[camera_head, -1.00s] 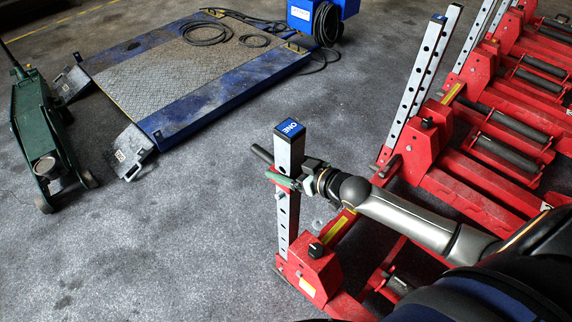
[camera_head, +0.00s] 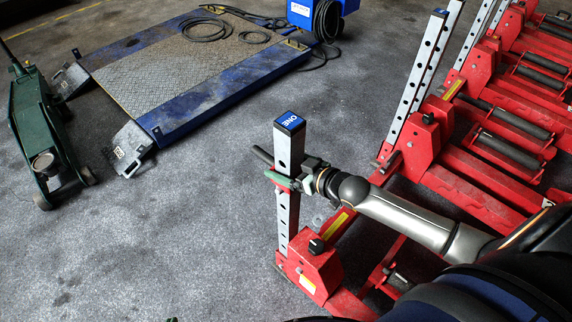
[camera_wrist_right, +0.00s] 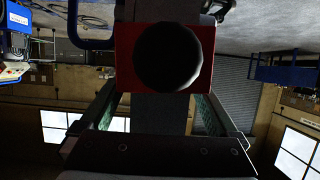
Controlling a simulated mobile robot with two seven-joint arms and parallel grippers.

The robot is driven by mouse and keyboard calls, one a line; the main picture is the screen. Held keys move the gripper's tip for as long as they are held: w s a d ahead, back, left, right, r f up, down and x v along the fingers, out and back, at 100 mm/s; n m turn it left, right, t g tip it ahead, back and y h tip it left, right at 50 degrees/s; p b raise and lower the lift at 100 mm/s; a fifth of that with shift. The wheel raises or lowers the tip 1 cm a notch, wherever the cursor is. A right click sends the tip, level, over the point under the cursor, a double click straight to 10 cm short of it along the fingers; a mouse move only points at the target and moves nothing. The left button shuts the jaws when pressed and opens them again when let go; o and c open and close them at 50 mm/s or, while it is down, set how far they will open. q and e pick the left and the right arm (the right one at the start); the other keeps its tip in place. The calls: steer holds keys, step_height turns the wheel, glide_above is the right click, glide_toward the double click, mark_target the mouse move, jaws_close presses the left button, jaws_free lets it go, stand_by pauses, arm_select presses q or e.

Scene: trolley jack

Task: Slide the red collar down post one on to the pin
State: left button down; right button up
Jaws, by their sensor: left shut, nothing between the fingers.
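Post one (camera_head: 288,152) is an upright grey post with a blue "ONE" cap and a row of holes. The red collar (camera_head: 276,176) is around it, partly hidden by green finger pads; a dark handle sticks out to the left. My right gripper (camera_head: 285,182) is shut on the collar. The right wrist view shows the collar (camera_wrist_right: 123,70) with a dark round end, between my fingers. The pin is not clearly visible; I cannot tell whether the collar touches it. A tip of my left gripper (camera_head: 172,320) just shows at the bottom edge.
The red post base (camera_head: 315,268) stands below. More red stands with posts (camera_head: 412,85) and rollers fill the right side. A green trolley jack (camera_head: 40,130) and a blue-edged platform (camera_head: 190,120) are at the left. The floor left of post one is clear.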

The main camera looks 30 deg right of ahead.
steer(key=shift+s+f, duration=0.1)
steer(key=shift+f, duration=0.1)
arm_select(q)
steer(key=shift+s+a+r+y+p, duration=0.15)
steer(key=shift+s+a+r+p, duration=0.1)
steer(key=shift+a+p, duration=0.25)
steer(key=shift+s+a+r+y+p, duration=0.2)
steer(key=shift+s+a+p, duration=0.1)
steer(key=shift+p, duration=0.4)
arm_select(e)
steer(key=shift+r+v, duration=0.2)
steer(key=shift+v, duration=6.05)
arm_select(q)
steer(key=shift+w+d+r, duration=0.1)
steer(key=shift+w+d, duration=0.05)
